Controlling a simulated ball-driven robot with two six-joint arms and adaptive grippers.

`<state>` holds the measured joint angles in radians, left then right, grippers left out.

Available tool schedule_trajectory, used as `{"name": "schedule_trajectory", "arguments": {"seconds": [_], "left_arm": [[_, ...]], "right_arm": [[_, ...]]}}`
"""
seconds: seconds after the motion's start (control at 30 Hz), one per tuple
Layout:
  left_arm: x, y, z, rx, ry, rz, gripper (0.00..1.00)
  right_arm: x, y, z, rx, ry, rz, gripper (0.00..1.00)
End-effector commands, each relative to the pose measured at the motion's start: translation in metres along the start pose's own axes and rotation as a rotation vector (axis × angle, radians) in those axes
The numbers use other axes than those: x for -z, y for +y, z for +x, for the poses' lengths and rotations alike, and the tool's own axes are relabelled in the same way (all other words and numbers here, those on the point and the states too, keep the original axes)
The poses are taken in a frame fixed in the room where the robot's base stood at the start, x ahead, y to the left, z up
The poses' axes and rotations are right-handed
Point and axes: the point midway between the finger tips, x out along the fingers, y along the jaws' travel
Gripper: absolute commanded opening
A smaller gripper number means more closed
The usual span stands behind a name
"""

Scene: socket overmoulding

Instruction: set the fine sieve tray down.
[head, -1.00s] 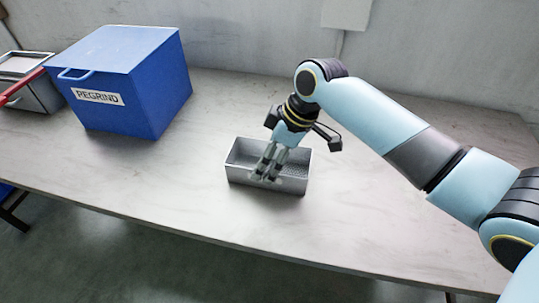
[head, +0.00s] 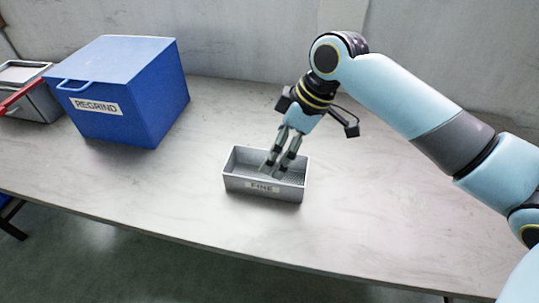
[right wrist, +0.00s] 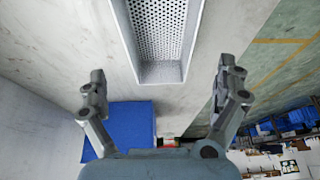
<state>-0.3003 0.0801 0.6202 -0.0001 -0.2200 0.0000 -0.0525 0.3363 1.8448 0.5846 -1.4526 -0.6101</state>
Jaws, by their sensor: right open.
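The fine sieve tray (head: 235,183), a grey metal box with a perforated floor and a "FINE" label on its front wall, sits upright on the table in the head view. In the right wrist view the tray (right wrist: 161,73) shows at the top, beyond my fingertips. My right gripper (head: 275,169) is open and empty. In the head view its fingertips overlap the tray's interior; how high they are is hard to tell. In the right wrist view its fingers (right wrist: 160,82) are spread wide, with no contact on the tray visible. My left gripper is out of view.
A blue lidded box labelled "REGRIND" (head: 130,95) stands at the back left of the table (head: 400,225). A grey container (head: 38,103) with a red handle (head: 22,95) is further left. The table is clear around the tray, with its front edge nearby.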

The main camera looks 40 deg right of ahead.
Motion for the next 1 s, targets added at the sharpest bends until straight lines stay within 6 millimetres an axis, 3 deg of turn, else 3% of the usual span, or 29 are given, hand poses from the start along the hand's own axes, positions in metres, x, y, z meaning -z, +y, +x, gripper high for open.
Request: {"name": "schedule_trajectory", "arguments": {"seconds": [0.1,0.3,1.0], "left_arm": [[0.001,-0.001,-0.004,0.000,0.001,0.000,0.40],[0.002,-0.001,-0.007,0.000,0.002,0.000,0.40],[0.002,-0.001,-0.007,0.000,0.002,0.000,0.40]], "right_arm": [[0.000,0.001,-0.026,-0.004,-0.001,-0.004,1.00],[0.000,0.000,-0.049,-0.001,0.000,-0.001,1.00],[0.000,0.000,-0.052,0.000,0.001,0.000,1.00]]}}
